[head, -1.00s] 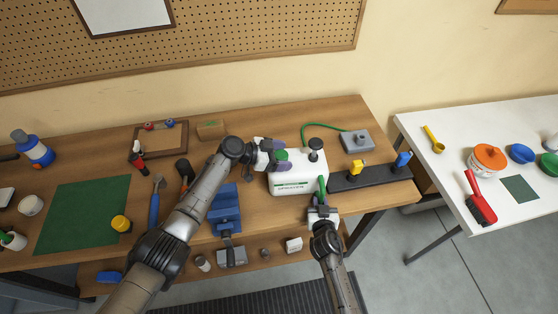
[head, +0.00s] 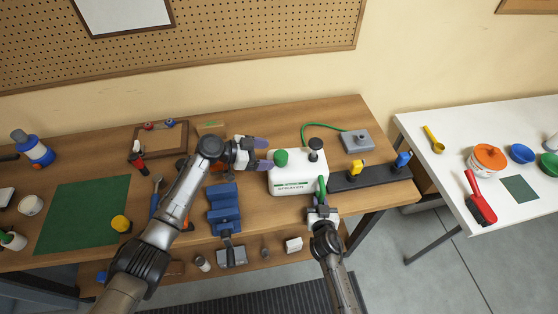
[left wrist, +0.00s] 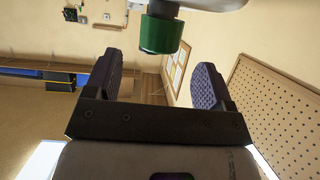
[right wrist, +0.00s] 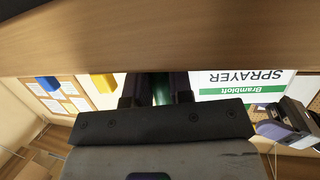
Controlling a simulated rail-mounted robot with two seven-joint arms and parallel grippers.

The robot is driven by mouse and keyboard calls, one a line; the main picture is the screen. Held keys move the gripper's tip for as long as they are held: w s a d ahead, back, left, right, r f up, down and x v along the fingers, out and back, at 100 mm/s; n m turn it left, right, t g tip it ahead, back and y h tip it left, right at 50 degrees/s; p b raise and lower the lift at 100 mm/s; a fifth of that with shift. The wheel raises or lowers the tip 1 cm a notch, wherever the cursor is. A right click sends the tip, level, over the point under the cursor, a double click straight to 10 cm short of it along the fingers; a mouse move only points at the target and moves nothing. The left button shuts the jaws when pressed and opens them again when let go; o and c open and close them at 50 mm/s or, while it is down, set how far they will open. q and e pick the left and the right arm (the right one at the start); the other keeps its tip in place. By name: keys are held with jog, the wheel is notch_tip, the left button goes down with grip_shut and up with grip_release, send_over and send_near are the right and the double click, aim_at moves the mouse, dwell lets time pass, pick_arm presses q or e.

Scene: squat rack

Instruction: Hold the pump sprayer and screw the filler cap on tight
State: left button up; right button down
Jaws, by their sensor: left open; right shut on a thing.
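The white pump sprayer (head: 297,184) stands upright on the wooden bench, with a black pump knob (head: 315,143) on top. My right gripper (head: 321,204) is shut on the sprayer's green handle (head: 322,186) at the front right, which shows between the fingers in the right wrist view (right wrist: 162,90).
A green hose runs from the sprayer to a grey block (head: 357,141). A dark strip with yellow (head: 358,168) and blue (head: 403,160) pieces lies to the right.

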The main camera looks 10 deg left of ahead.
jog(key=shift+d+f, duration=0.1)
jog(key=shift+d, duration=0.15)
jog(key=c, duration=1.1)
grip_release()
jog(key=shift+d, duration=0.1)
jog(key=shift+o, duration=0.8)
jog(key=shift+a, duration=0.2)
jog(key=o, duration=0.8)
jog(key=shift+o, duration=0.7)
